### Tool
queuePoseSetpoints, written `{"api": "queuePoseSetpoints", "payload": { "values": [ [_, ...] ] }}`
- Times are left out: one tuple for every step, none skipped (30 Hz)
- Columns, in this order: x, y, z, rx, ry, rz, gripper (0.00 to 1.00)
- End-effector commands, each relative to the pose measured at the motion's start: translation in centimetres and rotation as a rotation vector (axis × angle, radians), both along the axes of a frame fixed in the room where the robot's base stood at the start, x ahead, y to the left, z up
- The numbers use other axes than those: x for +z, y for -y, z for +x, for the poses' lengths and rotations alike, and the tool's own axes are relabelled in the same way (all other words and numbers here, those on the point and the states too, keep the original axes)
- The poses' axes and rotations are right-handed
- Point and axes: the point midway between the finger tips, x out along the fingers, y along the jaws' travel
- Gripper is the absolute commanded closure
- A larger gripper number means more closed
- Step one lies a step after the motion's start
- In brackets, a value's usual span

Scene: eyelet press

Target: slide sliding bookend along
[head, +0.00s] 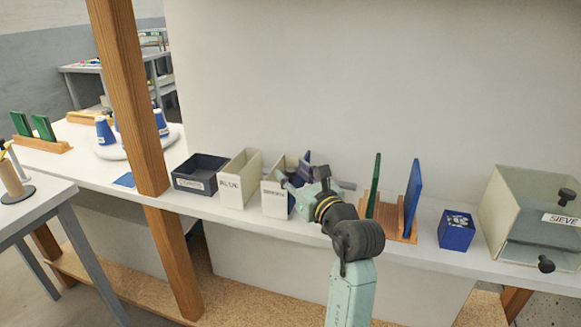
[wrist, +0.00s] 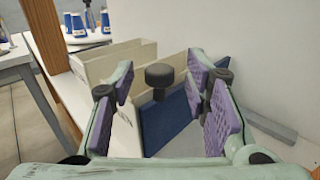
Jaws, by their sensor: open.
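A dark blue upright plate with a black knob on its top edge, which looks like the sliding bookend (wrist: 172,122), stands between my fingers in the wrist view. The black knob (wrist: 159,75) is midway between the purple pads, with a visible gap on each side. My gripper (wrist: 160,88) is open around it and holds nothing. In the head view my gripper (head: 306,180) is above the shelf, at the right of the cream file boxes, and hides most of the plate. Cream boxes (wrist: 112,68) stand close behind the plate in the wrist view.
Left of my gripper stand a cream box (head: 240,178) and a dark open bin (head: 200,174). Right are a wooden rack (head: 391,219) with green and blue panels, a blue box (head: 456,231) and a sieve box (head: 520,215). A grey bar (wrist: 272,125) lies by the wall.

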Motion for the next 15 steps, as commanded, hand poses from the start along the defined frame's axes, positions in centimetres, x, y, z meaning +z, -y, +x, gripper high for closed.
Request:
{"api": "queuePoseSetpoints", "payload": {
  "values": [
    [0.1, -0.3, 0.5, 0.002, -0.002, 0.000, 0.57],
    [0.1, -0.5, 0.8, 0.002, -0.001, 0.000, 0.57],
    [0.1, -0.6, 1.0, 0.001, 0.000, 0.000, 0.57],
    [0.1, -0.7, 1.2, 0.001, 0.000, 0.000, 0.57],
    [0.1, -0.7, 1.3, 0.001, 0.000, 0.000, 0.57],
    [0.0, -0.7, 1.4, 0.001, 0.000, 0.000, 0.57],
    [0.0, -0.8, 1.5, 0.000, 0.000, 0.000, 0.57],
    [0.0, -0.8, 1.5, 0.000, 0.000, 0.000, 0.57],
    [0.0, -0.8, 1.5, 0.000, 0.000, -0.001, 0.57],
    [0.0, -0.8, 1.5, 0.000, 0.000, -0.001, 0.57],
    [0.0, -0.8, 1.5, 0.000, 0.000, -0.001, 0.57],
    [0.0, -0.8, 1.5, 0.000, 0.000, -0.001, 0.57],
    [0.0, -0.8, 1.5, 0.000, 0.000, -0.001, 0.57],
    [0.0, -0.8, 1.5, 0.000, 0.000, -0.001, 0.57],
    [0.0, -0.8, 1.5, 0.000, 0.000, -0.001, 0.59]
  ]
}}
